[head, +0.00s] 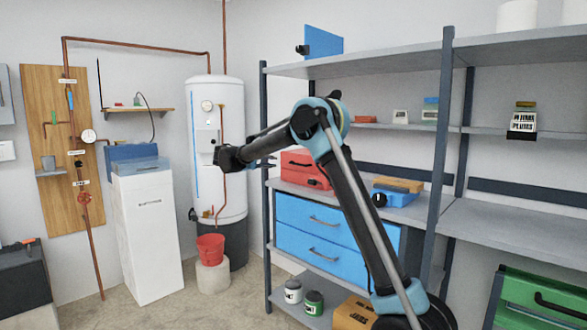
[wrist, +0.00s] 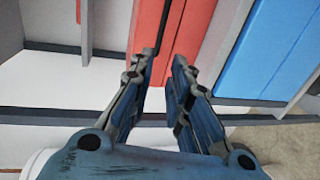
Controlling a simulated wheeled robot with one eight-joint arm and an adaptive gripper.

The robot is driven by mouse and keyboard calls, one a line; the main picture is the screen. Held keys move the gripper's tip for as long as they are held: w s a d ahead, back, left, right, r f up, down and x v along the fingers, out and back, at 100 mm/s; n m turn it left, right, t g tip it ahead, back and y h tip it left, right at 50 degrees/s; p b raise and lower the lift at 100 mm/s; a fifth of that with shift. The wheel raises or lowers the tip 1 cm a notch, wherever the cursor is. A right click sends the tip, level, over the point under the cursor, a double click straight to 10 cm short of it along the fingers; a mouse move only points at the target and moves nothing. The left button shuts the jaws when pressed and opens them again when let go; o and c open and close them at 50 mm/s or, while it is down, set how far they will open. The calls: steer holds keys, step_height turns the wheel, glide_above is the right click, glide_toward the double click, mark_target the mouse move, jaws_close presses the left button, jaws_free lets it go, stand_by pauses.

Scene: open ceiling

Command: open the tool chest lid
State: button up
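A red tool chest (head: 301,168) sits on the grey shelf, on the level above the blue drawers. It also shows in the wrist view (wrist: 198,35), turned sideways, beyond my fingers. A dark seam or bar runs along its red face; I cannot tell which. A dark latch or handle shows low on its front in the head view. My gripper (head: 268,162) is just left of the chest in the head view. In the wrist view my gripper (wrist: 160,73) is open, with nothing between its fingers. Whether a fingertip touches the chest is unclear.
The blue drawer unit (head: 315,232) is below the chest. The dark shelf post (head: 265,200) stands at its left. A blue and orange item (head: 397,190) lies right of my arm. The white water tank (head: 215,150) is behind my gripper. A green chest (head: 540,298) is at lower right.

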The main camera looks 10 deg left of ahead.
steer(key=x, duration=1.7)
steer(key=shift+w, duration=0.2)
steer(key=shift+c, duration=0.2)
